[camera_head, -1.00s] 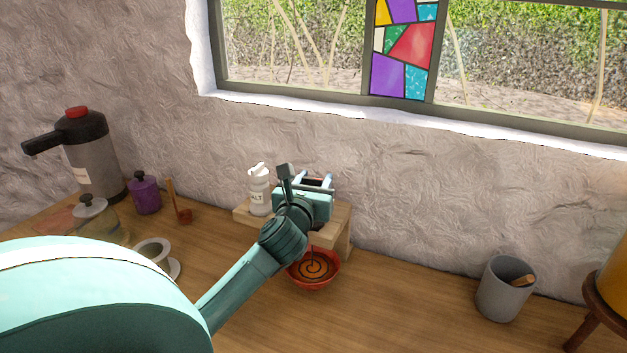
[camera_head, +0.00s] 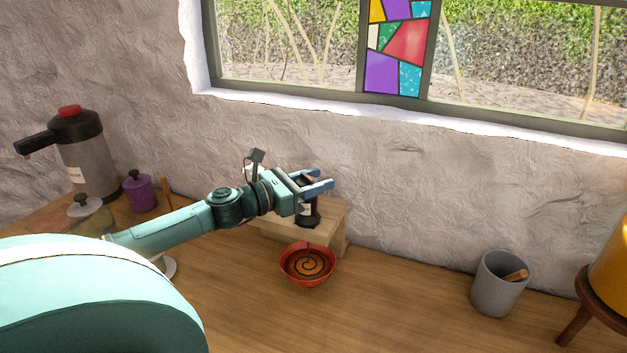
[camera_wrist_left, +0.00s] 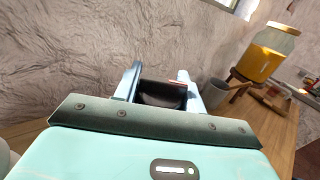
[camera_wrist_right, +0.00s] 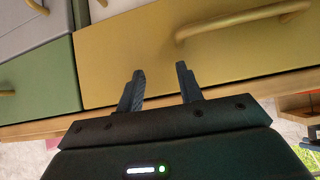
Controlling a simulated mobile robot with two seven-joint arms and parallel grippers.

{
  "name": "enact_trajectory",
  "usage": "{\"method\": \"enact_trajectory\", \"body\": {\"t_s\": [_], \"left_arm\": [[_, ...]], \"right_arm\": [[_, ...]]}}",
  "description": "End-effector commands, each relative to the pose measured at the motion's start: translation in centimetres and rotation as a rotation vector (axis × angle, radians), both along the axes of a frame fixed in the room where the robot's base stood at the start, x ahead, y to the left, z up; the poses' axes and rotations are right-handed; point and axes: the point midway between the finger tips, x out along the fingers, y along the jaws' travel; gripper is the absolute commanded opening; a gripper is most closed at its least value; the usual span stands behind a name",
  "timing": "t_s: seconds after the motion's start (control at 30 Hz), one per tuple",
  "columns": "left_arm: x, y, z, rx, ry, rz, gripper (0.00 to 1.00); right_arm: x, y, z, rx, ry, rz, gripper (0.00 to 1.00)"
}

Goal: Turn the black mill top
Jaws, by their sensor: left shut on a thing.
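The black mill (camera_head: 309,216) stands on the small wooden stand (camera_head: 336,224) against the wall. My left gripper (camera_head: 318,184) comes in from the left, with its fingers on either side of the mill's top. In the left wrist view, the dark rounded mill top (camera_wrist_left: 163,96) sits between the two fingers, and the gripper is shut on it. The gripper hides part of the top. My right gripper (camera_wrist_right: 160,72) shows only in its wrist view. It is open and empty, away from the counter top, in front of a yellow drawer.
A red bowl (camera_head: 308,266) with a dark spiral sits just in front of the stand. The salt shaker is mostly hidden behind my left wrist. A grey cup (camera_head: 497,285) and an amber dispenser (camera_head: 610,275) stand at the right. The front middle of the counter is clear.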

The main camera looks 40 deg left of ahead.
Motion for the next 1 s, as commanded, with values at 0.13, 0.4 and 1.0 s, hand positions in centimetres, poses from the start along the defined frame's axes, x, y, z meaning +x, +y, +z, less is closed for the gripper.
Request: {"method": "enact_trajectory", "body": {"t_s": [0.13,0.4,1.0], "left_arm": [[0.03,0.02,0.08,0.002,-0.003,-0.051,0.18],[-0.01,-0.15,0.08,0.003,-0.003,-0.144,0.18],[-0.24,-0.52,0.10,0.001,-0.005,-0.369,0.18]], "right_arm": [[0.05,0.01,0.05,0.001,-0.002,0.000,0.36],[0.09,0.02,0.03,0.002,-0.003,-0.001,0.36],[0.38,0.20,0.12,0.011,-0.016,-0.006,0.36]]}}
